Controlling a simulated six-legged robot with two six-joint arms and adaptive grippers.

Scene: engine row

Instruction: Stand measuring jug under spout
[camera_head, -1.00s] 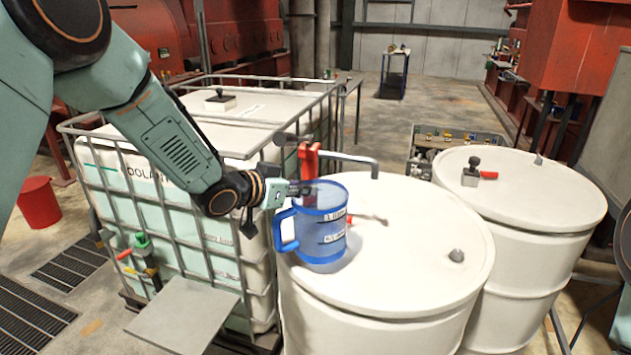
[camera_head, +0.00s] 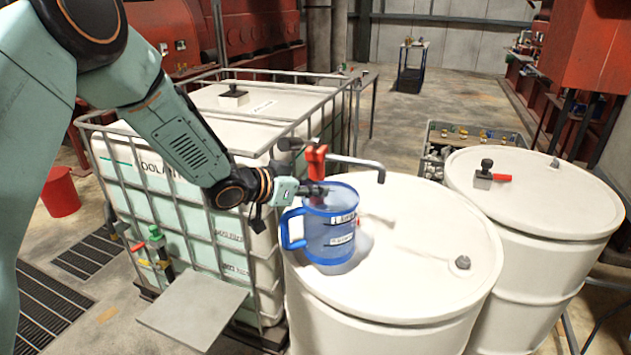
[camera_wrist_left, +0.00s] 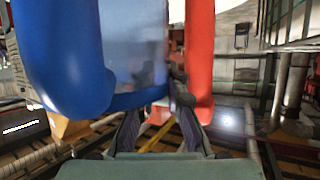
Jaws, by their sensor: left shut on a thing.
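The clear measuring jug (camera_head: 331,228), with blue rim, base and handle, is upright at the left part of the near white drum's lid (camera_head: 420,270). I cannot tell whether its base touches the lid. My left gripper (camera_head: 314,191) is shut on the jug near its rim, partly hidden by it. In the left wrist view, the jug's blue handle (camera_wrist_left: 62,55) fills the left. A red-bodied pump (camera_head: 317,160) stands just behind the jug. Its grey spout (camera_head: 358,162) reaches right and bends down, its end right of and behind the jug. My right gripper is not in view.
A caged white tank (camera_head: 185,215) stands left of the drum, with a grey shelf plate (camera_head: 192,310) in front. A second white drum (camera_head: 535,200) stands at right. A red bucket (camera_head: 60,192) is at far left. The near lid's middle is mostly clear.

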